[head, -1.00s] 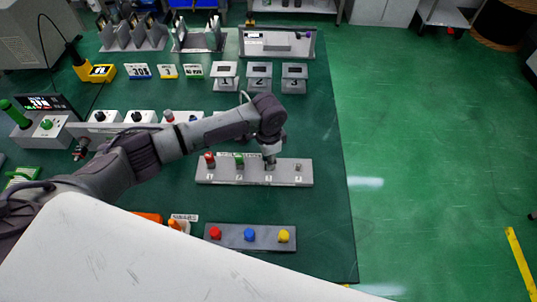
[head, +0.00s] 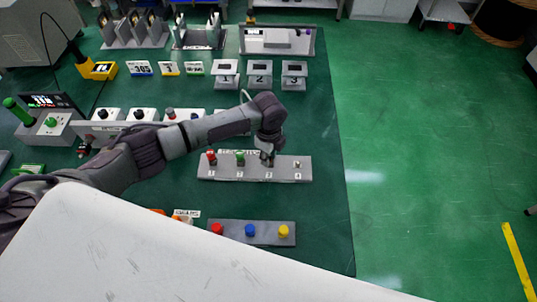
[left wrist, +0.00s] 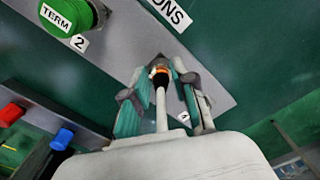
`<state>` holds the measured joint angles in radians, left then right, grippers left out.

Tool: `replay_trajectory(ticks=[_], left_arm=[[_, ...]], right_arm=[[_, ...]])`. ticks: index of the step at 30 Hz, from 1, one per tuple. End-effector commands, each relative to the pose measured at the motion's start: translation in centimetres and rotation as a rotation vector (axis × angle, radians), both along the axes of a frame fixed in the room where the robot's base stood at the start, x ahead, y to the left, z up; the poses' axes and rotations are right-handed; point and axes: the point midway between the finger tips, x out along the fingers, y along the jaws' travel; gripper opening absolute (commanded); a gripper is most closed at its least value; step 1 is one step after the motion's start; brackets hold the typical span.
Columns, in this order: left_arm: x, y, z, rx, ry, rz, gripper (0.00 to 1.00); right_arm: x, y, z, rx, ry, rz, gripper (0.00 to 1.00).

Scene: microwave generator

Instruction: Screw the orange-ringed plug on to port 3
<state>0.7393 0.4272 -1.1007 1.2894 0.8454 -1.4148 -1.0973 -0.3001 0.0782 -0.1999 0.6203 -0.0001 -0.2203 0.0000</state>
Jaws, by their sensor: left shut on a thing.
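The grey port panel (head: 232,173) lies on the green mat, with a red cap on port 1 (head: 211,157), a green cap on port 2 (head: 240,158), and a bare port 4 (head: 297,165). My left gripper (head: 267,158) is over port 3 from above. In the left wrist view, the gripper (left wrist: 160,92) is shut around the orange-ringed plug (left wrist: 161,70), whose dark body shows between the fingers. The green "TERM" cap (left wrist: 68,14) is beside it at upper left. The fingers hide port 3, so I cannot tell how far the plug is seated. My right gripper is out of view.
A panel with red, blue and yellow knobs (head: 266,241) lies nearer than the port panel. Several numbered stands (head: 259,74) and a row of knob boxes (head: 140,114) are farther back. The mat to the right of the port panel is clear.

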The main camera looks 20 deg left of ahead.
Motion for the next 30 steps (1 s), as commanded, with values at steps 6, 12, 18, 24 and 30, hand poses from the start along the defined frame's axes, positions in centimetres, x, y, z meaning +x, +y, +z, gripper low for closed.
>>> replay_trajectory(ticks=[6, 12, 18, 24, 30], left_arm=[[0.07, -0.06, -0.01, 0.0, -0.001, -0.207, 0.0], [0.12, -0.08, -0.02, -0.002, -0.002, -0.396, 0.0], [0.18, -0.08, -0.02, -0.001, -0.002, -0.573, 0.0], [0.16, -0.1, -0.04, 0.0, -0.001, -0.715, 0.0], [0.16, -0.16, -0.01, -0.001, 0.0, -0.81, 0.0]], right_arm=[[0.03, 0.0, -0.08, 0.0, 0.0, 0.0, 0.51], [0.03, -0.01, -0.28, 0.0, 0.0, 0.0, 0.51], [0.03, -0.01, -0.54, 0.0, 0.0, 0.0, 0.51], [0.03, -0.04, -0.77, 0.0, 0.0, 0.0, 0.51], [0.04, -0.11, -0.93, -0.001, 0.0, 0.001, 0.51]])
